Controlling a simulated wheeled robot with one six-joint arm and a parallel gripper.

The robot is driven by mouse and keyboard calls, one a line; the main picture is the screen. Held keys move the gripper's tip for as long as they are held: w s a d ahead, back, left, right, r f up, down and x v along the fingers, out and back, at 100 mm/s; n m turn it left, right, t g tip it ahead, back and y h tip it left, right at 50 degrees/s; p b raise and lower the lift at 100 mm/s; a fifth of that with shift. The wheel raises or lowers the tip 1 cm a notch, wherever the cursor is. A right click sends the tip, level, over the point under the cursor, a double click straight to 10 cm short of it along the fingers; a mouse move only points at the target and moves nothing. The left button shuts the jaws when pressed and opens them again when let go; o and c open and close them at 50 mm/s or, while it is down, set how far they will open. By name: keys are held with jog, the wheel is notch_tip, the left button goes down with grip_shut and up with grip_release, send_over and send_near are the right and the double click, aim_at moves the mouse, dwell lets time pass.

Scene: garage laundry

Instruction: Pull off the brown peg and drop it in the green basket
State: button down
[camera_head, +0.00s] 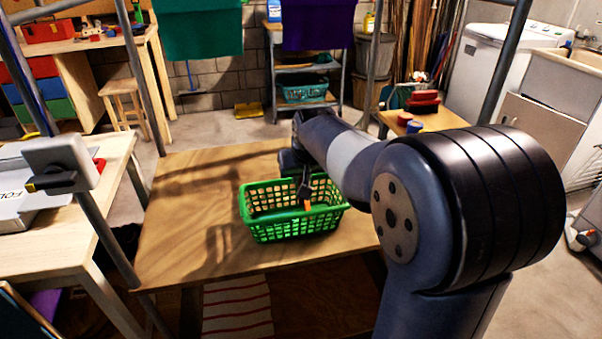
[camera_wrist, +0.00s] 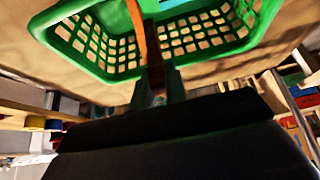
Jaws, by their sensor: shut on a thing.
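The brown peg (camera_head: 307,205) looks orange-brown and hangs from my gripper (camera_head: 304,188) over the green basket. In the wrist view the peg (camera_wrist: 138,25) reaches out from between the fingertips (camera_wrist: 158,88) across the basket opening. My gripper is shut on it. The green basket (camera_head: 290,233) is a rectangular lattice basket on the wooden table. Its rim and lattice wall (camera_wrist: 100,70) fill the top of the wrist view. I cannot tell how far the peg's tip is from the basket floor.
The wooden table (camera_head: 190,230) is bare around the basket. A teal cloth (camera_head: 200,30) and a purple cloth (camera_head: 318,22) hang behind.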

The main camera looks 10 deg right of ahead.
notch_tip(320, 180, down, 2)
jog(key=shift+f+b, duration=0.15)
jog(key=shift+b, duration=0.45)
jog(key=c, duration=1.3)
grip_release()
jog(key=shift+c, duration=0.2)
jog(key=p+v, duration=0.2)
jog(key=v, duration=0.9)
jog(key=shift+w, duration=0.15)
